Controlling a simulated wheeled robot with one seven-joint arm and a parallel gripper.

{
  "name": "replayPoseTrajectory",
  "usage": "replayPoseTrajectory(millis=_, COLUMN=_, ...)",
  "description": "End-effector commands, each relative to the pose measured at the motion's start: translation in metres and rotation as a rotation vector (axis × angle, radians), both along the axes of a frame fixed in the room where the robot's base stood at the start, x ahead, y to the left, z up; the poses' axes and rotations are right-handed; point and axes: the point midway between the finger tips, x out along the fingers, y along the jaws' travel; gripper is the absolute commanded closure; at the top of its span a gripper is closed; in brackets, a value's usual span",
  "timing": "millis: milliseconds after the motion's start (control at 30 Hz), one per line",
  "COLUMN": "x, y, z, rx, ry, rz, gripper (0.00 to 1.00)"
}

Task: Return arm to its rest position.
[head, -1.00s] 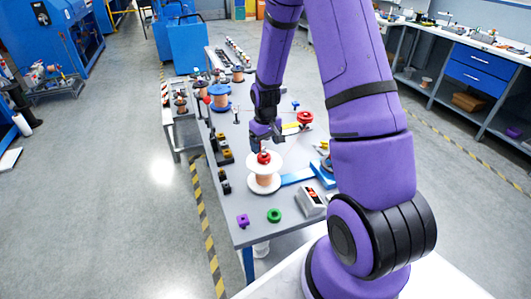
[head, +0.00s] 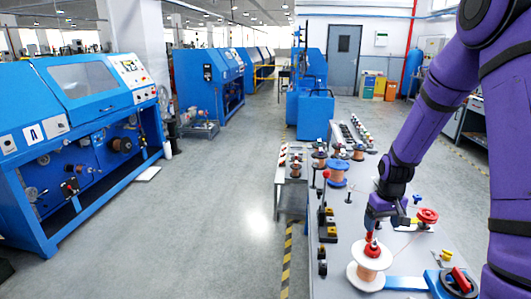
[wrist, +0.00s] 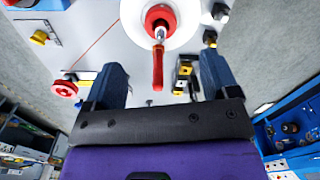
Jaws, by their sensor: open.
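My gripper (head: 386,212) is at the end of my purple arm, above the grey table. A white-flanged spool with copper wire (head: 370,265) stands upright on the table just below and in front of the gripper in the head view. A red knob with a red handle (head: 372,246) sits on the spool's top; this red handle (wrist: 158,68) reaches toward the gap between the fingers in the wrist view. I cannot tell whether the gripper touches it.
A blue spool (head: 338,174) and a red spool (head: 427,216) stand on the table near the gripper. Small black and yellow parts (head: 327,225) line its left edge. A blue machine (head: 85,140) stands at the left. The aisle floor (head: 220,220) is clear.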

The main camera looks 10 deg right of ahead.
Motion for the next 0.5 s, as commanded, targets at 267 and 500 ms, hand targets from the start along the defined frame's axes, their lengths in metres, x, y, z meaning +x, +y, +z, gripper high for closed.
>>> replayPoseTrajectory(millis=267, x=-0.013, y=0.023, z=0.074, rx=-0.026, ry=-0.069, rz=0.005, gripper=0.19)
replayPoseTrajectory(millis=500, x=-0.043, y=0.049, z=0.146, rx=-0.045, ry=-0.146, rz=0.007, gripper=0.19)
